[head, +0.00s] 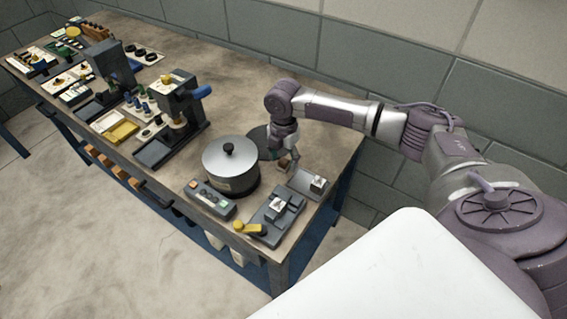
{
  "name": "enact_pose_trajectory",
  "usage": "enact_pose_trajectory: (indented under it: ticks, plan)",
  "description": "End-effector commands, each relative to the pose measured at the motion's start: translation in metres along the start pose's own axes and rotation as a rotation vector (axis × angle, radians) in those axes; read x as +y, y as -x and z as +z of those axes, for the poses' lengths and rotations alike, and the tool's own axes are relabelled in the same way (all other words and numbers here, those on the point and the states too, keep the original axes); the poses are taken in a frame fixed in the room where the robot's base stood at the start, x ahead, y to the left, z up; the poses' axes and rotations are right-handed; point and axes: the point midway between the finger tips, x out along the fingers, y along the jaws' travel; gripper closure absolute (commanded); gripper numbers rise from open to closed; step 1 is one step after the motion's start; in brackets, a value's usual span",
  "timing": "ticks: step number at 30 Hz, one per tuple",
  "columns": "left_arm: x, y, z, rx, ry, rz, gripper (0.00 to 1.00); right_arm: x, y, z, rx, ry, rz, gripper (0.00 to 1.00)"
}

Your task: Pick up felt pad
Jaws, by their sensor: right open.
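A flat dark grey round piece (260,141) lies on the workbench behind the lidded pot; it may be the felt pad, but I cannot tell for sure. My right gripper (288,164) points down just to the right of this round piece and covers part of that area. Its jaws are open, and I see nothing clearly held between them. They are small in the view, so their exact gap to the bench is unclear. My left gripper is not in view.
A metal pot (231,163) with a black knob stands left of my right gripper. A grey control box (210,198), a grey fixture (276,216) and a small grey plate (307,185) lie close by. Presses and tools fill the bench's left part. The back right bench is clear.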

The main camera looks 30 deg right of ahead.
Motion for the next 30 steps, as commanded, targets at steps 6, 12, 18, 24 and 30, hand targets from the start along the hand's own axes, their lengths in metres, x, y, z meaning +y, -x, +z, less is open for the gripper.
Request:
enact_pose_trajectory:
  ticks: [6, 12, 18, 24, 30]
  plan:
    - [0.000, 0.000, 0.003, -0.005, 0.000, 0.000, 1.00, 0.000, 0.000, 0.000, 0.000, 0.000, 0.000, 0.67]
    - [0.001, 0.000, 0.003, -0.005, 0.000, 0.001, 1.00, 0.000, 0.000, 0.000, 0.000, 0.000, 0.000, 1.00]
    - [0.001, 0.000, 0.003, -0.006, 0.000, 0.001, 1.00, 0.000, 0.001, 0.000, 0.000, 0.000, 0.000, 1.00]
    - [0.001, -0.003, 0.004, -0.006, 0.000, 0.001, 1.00, 0.001, 0.006, 0.000, 0.001, -0.001, 0.002, 1.00]
    - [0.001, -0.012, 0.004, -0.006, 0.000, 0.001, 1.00, 0.002, 0.031, 0.001, 0.000, 0.000, 0.006, 1.00]
